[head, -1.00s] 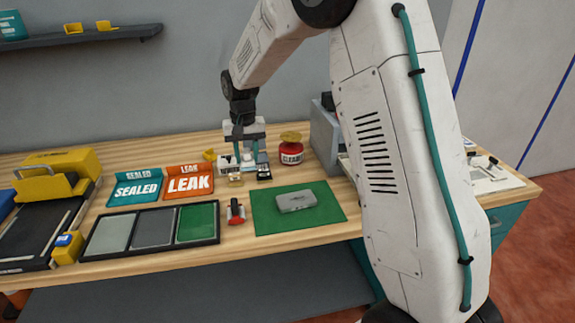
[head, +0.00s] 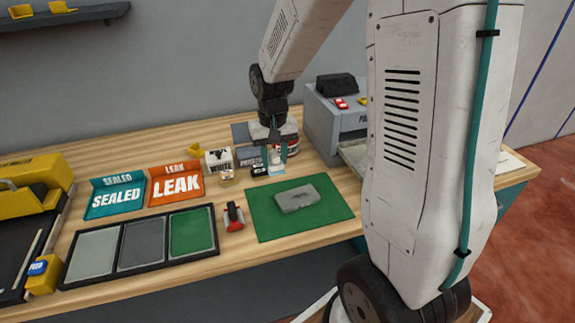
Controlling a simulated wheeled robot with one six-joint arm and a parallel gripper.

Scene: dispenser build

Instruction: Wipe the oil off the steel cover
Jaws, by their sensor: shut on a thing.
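The grey steel cover (head: 297,198) lies on a green mat (head: 262,222) at the front middle of the bench. Its top shows uneven grey shading; I cannot make out the oil clearly. My gripper (head: 275,167) is above the bench just behind the mat, up and to the left of the cover and apart from it. It is shut on a small pale thing that looks like a wipe, mostly hidden by the fingers. A white box with dark print (head: 219,160), likely the wipes box, stands left of my gripper.
A red tin (head: 293,144) is partly hidden behind my gripper. A small dark-topped container (head: 258,163) stands close beside it. A red-and-black tool (head: 234,215) lies left of the mat. Further left are a three-part tray (head: 102,282), SEALED (head: 115,198) and LEAK (head: 176,187) bins. A grey machine (head: 325,125) stands behind right.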

